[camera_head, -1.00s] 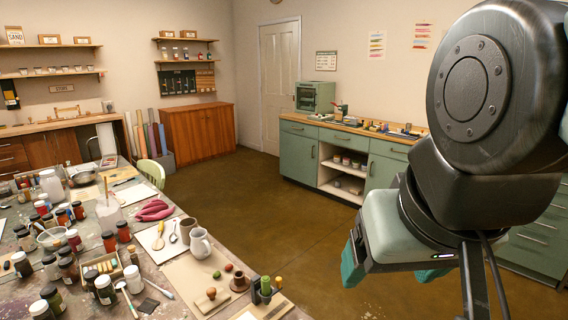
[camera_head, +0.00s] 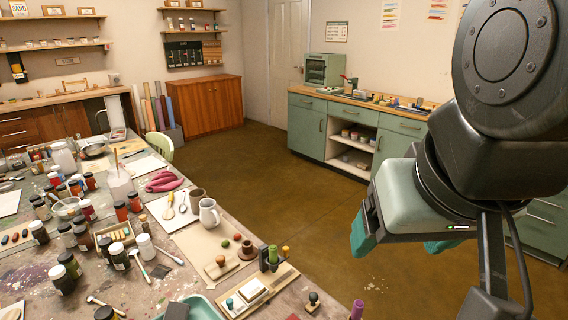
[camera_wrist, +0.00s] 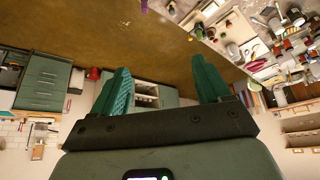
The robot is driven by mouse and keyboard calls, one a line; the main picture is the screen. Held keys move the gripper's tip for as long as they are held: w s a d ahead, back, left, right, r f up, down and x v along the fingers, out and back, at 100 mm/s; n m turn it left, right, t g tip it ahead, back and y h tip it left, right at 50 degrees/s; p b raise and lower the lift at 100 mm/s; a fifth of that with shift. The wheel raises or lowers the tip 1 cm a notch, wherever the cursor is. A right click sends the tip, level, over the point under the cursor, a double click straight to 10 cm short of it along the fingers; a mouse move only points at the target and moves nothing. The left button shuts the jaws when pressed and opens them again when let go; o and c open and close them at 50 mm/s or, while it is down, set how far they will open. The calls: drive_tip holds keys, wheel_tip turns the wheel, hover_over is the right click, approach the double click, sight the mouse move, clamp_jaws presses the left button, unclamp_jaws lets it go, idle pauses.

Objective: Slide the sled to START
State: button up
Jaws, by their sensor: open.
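My gripper (camera_head: 402,245) hangs in the air at the right, over the floor and well away from the table, with its teal fingers apart and nothing between them. The wrist view also shows the open gripper (camera_wrist: 160,88), with floor and green cabinets beyond it. A wooden board (camera_head: 284,278) lies near the table's front edge, with a pale block (camera_head: 253,288) on it that may be the sled. I cannot make out a START mark. In the wrist view the table is at the upper right, and I cannot pick out the sled there.
The table (camera_head: 165,296) holds several pigment jars, a pale jug (camera_head: 208,212), stampers (camera_head: 268,257) and, at the bottom, a teal tray (camera_head: 197,303). A purple-topped item (camera_head: 357,308) stands at the bottom edge. Open floor (camera_head: 335,225) lies between table and cabinets.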

drive_tip(key=shift+c, duration=0.3)
drive_tip(key=shift+w+a, duration=0.1)
drive_tip(key=shift+w, duration=0.05)
drive_tip(key=shift+c, duration=1.3)
drive_tip(key=shift+g+y, duration=0.4)
drive_tip(key=shift+g, duration=0.4)
drive_tip(key=w+a, duration=0.1)
drive_tip(key=w, duration=0.2)
drive_tip(key=w+a+f, duration=0.1)
drive_tip(key=w+a, duration=0.1)
drive_tip(key=w, duration=0.1)
drive_tip(key=w+a, duration=0.1)
drive_tip(key=w, duration=0.2)
drive_tip(key=shift+a+f, duration=0.3)
drive_tip(key=shift+a, duration=0.05)
drive_tip(key=shift+c, duration=1.2)
drive_tip(key=g, duration=0.4)
hover_over(229, 300)
wheel_tip(229, 300, down, 29)
drive_tip(key=shift+h, duration=0.4)
wheel_tip(229, 300, down, 10)
drive_tip(key=shift+f, duration=0.2)
drive_tip(key=shift+c, duration=0.2)
clamp_jaws()
